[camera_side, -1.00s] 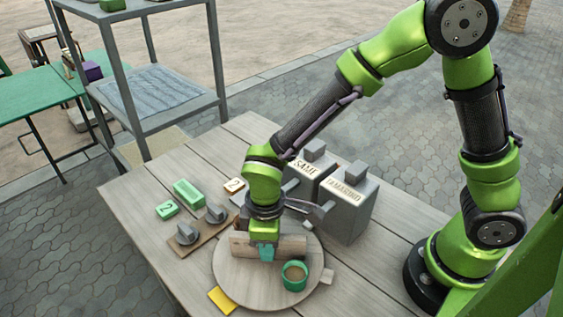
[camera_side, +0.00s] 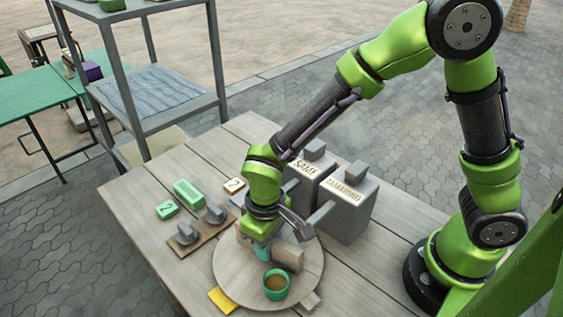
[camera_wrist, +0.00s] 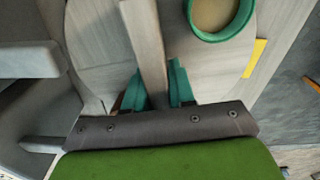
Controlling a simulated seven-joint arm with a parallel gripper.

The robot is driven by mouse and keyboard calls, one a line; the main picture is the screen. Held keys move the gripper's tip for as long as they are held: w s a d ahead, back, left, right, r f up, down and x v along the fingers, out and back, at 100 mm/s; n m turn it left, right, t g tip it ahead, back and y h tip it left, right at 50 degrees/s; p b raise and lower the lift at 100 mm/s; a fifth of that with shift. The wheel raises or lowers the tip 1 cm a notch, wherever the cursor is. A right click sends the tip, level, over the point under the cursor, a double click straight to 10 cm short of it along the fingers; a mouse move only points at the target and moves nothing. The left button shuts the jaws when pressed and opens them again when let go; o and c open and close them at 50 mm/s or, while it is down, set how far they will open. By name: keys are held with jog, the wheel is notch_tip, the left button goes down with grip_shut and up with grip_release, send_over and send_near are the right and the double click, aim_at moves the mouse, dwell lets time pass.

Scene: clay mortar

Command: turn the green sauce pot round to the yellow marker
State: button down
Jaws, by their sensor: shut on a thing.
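The green sauce pot (camera_side: 276,284), with brown sauce inside, stands upright near the front rim of a round wooden turntable (camera_side: 233,275). It also shows at the top of the wrist view (camera_wrist: 247,12). The yellow marker (camera_side: 223,300) lies flat on the table just outside the turntable's front-left rim; the wrist view shows it too (camera_wrist: 255,58). The pot is to the right of the marker, apart from it. My gripper (camera_side: 262,252) is shut on the upright wooden bar (camera_side: 289,258) across the turntable. In the wrist view its teal fingertips flank the bar (camera_wrist: 143,40).
Two grey boxes, marked salt (camera_side: 310,178) and tamarind (camera_side: 347,200), stand behind the turntable. A board with two grey knobs (camera_side: 187,234) and green blocks (camera_side: 189,194) lie to the left. A small tab (camera_side: 312,300) juts from the turntable's rim.

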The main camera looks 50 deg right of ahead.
jog(key=shift+r+m, duration=0.1)
jog(key=shift+m, duration=5.6)
jog(key=c, duration=1)
grip_release()
jog(key=shift+c, duration=0.2)
notch_tip(320, 180, up, 17)
